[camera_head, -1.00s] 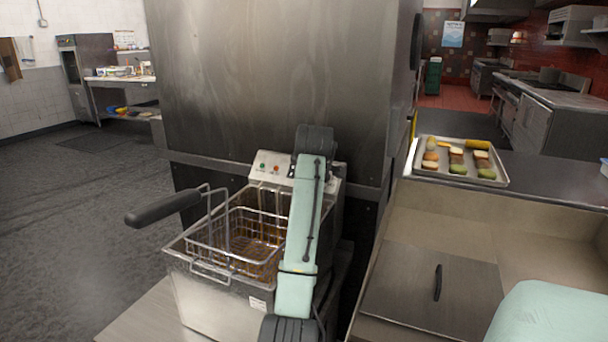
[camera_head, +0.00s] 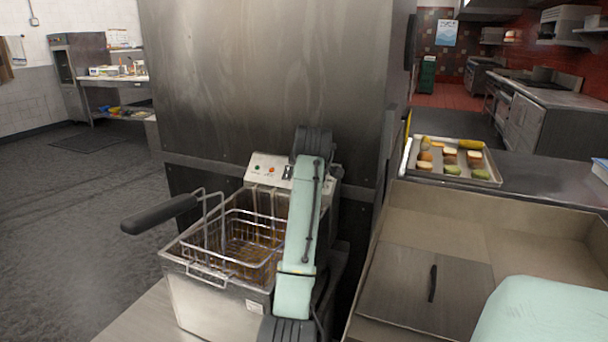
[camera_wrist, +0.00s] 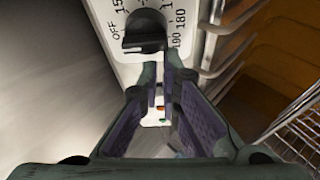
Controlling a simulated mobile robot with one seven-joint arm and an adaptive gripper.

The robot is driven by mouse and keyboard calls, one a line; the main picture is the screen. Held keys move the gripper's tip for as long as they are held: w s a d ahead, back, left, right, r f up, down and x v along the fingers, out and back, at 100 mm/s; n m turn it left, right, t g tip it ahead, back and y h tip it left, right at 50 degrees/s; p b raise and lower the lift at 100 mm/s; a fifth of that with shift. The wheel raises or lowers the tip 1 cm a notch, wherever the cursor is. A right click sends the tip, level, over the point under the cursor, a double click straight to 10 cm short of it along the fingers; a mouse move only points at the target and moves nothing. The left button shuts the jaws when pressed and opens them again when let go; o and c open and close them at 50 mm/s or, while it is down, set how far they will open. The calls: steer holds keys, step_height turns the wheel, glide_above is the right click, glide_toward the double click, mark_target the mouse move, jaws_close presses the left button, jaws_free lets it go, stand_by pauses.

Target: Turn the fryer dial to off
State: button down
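The fryer dial (camera_wrist: 146,28) is a black knob on a white plate with OFF and temperature numbers around it, at the top of the wrist view. My gripper (camera_wrist: 160,76) is open, its two dark fingers with purplish pads pointing toward the panel, with a gap between them. The dial is just beyond the fingertips, above them in the picture, and not between them. In the head view the fryer (camera_head: 213,306) stands at the center, with its control panel (camera_head: 264,168) at the back. My arm hides the dial and my gripper there.
A wire basket (camera_head: 232,262) with a black handle (camera_head: 158,214) sits in the fryer, close to my arm. A tall steel cabinet (camera_head: 265,80) stands behind. A food tray (camera_head: 488,176) lies on the right counter, behind a steel basin (camera_head: 522,240). Open floor lies left.

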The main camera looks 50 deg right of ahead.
steer(key=v, duration=1.2)
